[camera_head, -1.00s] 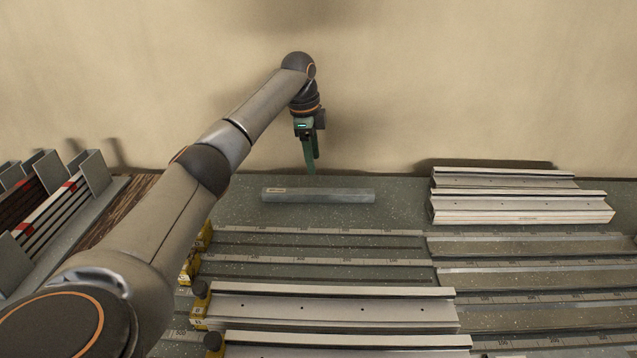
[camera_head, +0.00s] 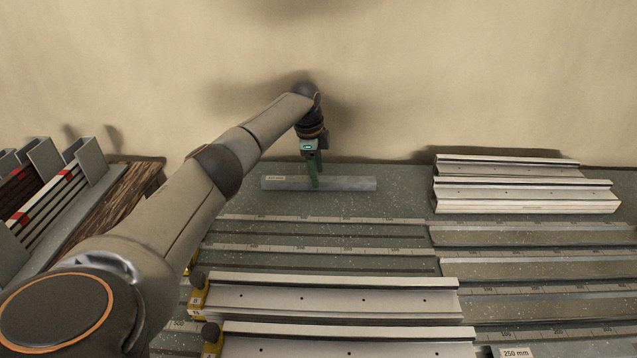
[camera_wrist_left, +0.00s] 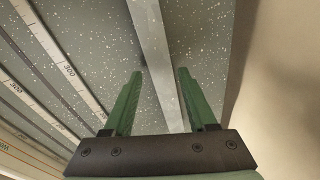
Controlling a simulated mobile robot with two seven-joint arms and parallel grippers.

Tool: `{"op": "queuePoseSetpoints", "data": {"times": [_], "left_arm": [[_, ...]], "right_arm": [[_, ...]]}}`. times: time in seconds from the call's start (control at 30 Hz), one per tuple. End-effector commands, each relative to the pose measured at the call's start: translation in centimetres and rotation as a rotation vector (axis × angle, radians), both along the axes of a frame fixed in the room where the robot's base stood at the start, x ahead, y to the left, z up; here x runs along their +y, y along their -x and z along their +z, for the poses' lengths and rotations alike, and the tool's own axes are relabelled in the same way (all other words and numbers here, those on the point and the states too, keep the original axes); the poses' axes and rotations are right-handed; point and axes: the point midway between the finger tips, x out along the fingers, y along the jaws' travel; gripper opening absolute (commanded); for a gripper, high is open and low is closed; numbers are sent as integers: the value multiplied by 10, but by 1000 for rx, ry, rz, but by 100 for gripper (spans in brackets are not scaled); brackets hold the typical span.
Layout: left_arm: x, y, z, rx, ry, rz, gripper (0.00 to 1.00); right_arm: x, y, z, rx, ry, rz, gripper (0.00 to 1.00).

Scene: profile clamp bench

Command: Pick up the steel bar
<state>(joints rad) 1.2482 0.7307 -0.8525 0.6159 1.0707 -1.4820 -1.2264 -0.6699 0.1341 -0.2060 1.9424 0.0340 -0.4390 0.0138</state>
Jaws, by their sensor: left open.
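The steel bar (camera_head: 345,184) is a plain grey bar with a small label near its left end, lying flat on the dark speckled bench close to the wall. My left gripper (camera_head: 314,180) has green fingers and points down over the bar, left of its middle. In the left wrist view, the bar (camera_wrist_left: 155,55) runs between the two open fingers of the left gripper (camera_wrist_left: 160,75), with a gap on each side. The fingers hide a small part of the bar in the head view. My right gripper is not in view.
Two light metal profiles (camera_head: 525,190) lie at the back right. Ruled slots (camera_head: 330,235) and more profiles (camera_head: 335,300) with yellow stops (camera_head: 199,300) fill the front. A rack of striped profiles (camera_head: 50,205) stands at the left. The wall is close behind the bar.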

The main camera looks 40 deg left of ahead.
Motion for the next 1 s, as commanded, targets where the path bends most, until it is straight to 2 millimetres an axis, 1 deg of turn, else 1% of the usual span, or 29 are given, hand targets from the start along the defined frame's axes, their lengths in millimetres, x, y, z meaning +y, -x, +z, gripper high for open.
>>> {"op": "queuePoseSetpoints", "data": {"times": [0.03, 0.13, 0.23, 0.43, 0.47, 0.63, 0.93, 0.97, 1.0], "left_arm": [[0, -1, -9, 3, 1, 0, 57], [-1, -3, -19, 1, 2, 0, 57], [0, -4, -23, -1, 1, 0, 57], [0, -4, -22, -1, 1, -1, 57], [0, -4, -22, -1, 1, -1, 55], [0, -4, -22, -1, 1, 0, 36], [0, -4, -22, 0, 0, -1, 2], [0, -4, -22, 0, 0, -1, 0], [0, -4, -22, 0, 0, -1, 0]], "right_arm": [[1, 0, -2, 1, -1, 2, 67], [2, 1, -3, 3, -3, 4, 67], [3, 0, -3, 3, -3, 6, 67], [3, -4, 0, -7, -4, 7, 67], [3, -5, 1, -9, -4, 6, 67], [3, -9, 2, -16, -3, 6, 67], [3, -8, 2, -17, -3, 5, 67], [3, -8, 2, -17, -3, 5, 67], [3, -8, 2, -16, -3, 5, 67]]}}
